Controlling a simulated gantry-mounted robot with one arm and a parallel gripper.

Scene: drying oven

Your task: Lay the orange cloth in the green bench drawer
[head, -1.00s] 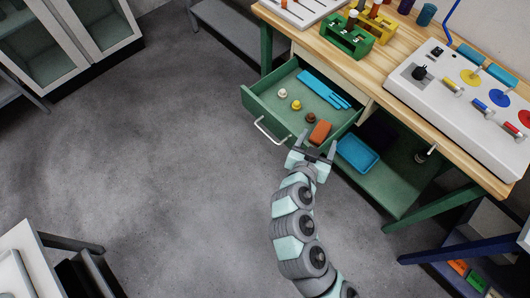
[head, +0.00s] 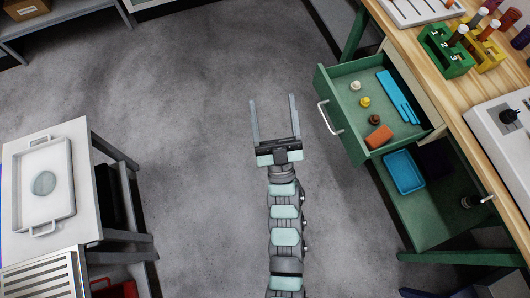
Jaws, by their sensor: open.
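The orange cloth (head: 379,137) lies folded in the near corner of the open green bench drawer (head: 336,97). My gripper (head: 275,101) is open and empty, with its two long fingers spread apart. It is over the grey floor, to the left of the drawer and clear of it. Nothing is between the fingers.
The drawer also holds several small knobs (head: 366,102) and blue strips (head: 397,97). Its handle (head: 329,118) juts left. A blue tray (head: 404,172) sits on the lower shelf. At left, a side table (head: 21,141) bears a white tray (head: 68,207). The middle floor is open.

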